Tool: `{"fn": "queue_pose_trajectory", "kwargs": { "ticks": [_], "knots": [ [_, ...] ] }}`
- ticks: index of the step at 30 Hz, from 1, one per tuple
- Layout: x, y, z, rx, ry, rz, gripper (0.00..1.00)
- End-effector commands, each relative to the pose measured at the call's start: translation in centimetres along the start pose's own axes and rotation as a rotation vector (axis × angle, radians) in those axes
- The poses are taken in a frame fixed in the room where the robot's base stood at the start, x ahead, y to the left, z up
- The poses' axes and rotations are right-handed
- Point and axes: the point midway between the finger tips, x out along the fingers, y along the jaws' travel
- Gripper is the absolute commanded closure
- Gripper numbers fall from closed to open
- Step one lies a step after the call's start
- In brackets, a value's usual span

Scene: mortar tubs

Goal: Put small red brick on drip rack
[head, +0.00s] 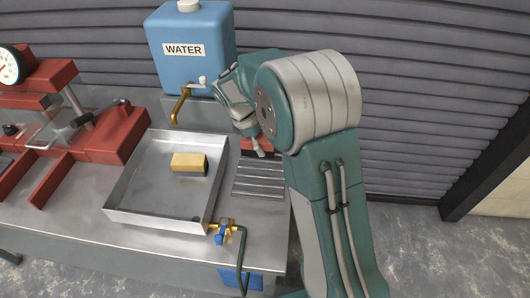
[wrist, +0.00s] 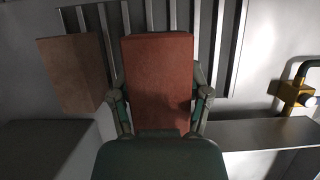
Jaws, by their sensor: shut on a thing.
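A small red brick (wrist: 158,75) is held between the two fingers of my gripper (wrist: 160,95) in the wrist view. It covers part of the drip rack's metal bars (wrist: 222,45); I cannot tell whether it touches them. In the head view my gripper (head: 258,149) points down at the back edge of the drip rack (head: 258,182), whose visible bars are bare. A red patch (head: 249,143) shows beside the fingers; I cannot tell whether it is the held brick.
A brown-red block (wrist: 75,72) stands left of the held brick in the wrist view. A metal tray (head: 150,215) holds a yellow block (head: 189,163). A blue water tank (head: 195,50) with a brass tap stands behind. A brass valve (head: 222,228) is at the tray's front.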

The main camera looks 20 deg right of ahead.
Motion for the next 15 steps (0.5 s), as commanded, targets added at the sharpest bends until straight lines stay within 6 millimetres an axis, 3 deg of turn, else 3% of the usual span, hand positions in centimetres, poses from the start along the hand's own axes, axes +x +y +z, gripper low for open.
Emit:
{"fn": "queue_pose_trajectory", "kwargs": {
  "ticks": [9, 15],
  "knots": [
    [2.6, 1.5, 0.0, 0.000, -0.002, 0.000, 0.99],
    [5.0, 1.4, -1.1, -0.001, -0.001, 0.001, 0.99]
  ]
}}
